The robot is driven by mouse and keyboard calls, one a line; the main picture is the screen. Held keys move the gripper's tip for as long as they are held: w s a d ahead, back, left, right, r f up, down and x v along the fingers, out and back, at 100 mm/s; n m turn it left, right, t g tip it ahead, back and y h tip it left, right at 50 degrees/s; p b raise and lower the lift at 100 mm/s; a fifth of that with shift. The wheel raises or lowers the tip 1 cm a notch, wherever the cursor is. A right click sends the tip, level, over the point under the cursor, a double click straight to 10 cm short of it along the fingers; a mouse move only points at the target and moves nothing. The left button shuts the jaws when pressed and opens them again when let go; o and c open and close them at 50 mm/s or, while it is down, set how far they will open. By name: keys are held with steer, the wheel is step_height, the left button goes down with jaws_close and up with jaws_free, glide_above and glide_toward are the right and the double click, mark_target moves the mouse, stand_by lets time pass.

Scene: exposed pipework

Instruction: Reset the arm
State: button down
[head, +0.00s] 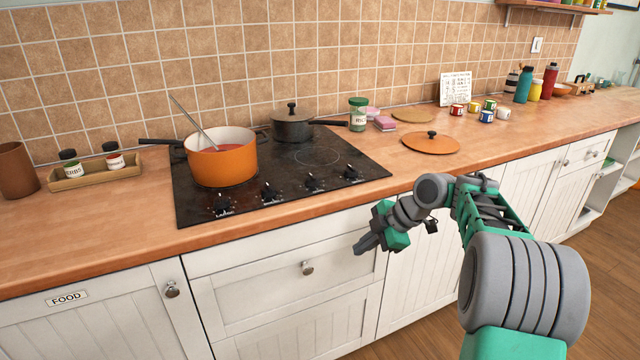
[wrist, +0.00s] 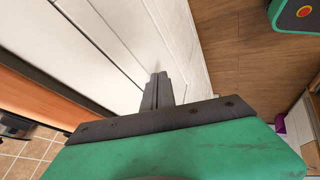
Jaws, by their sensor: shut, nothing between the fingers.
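My gripper (head: 362,245) is in front of the white cabinet fronts, below the counter's front edge, in the head view. Its dark fingers are together with nothing between them. My arm is bent, reaching in from the lower right. In the wrist view the closed fingers (wrist: 157,92) show in the middle, with white cabinet panels (wrist: 95,45) beside them.
The wooden counter (head: 110,235) holds a black hob (head: 305,160) with an orange pot (head: 222,160) and a dark saucepan (head: 291,125). An orange lid (head: 430,144), several small cups and bottles stand to the right. Wooden floor (head: 405,335) is open at the lower right.

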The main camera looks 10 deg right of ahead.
steer(key=s+a+r+m+h+p, duration=0.2)
steer(key=s+a+r+m+p, duration=0.1)
steer(key=s+r+m+p, duration=0.3)
steer(key=s+a+r+m+h+p, duration=0.1)
steer(key=s+a+r+m+p, duration=0.2)
steer(key=s+r+p, duration=0.35)
steer(key=s+d+r+m+h+p, duration=0.1)
steer(key=s+m+p, duration=0.1)
steer(key=s+m, duration=0.3)
steer(key=s+d+r+m+h+p, duration=0.1)
steer(key=s+r+m+h+p, duration=0.1)
steer(key=s+m, duration=0.3)
steer(key=s, duration=0.3)
steer(key=shift+d+g+p, duration=0.25)
steer(key=shift+g+p, duration=0.05)
steer(key=shift+g, duration=0.1)
steer(key=shift+s, duration=0.1)
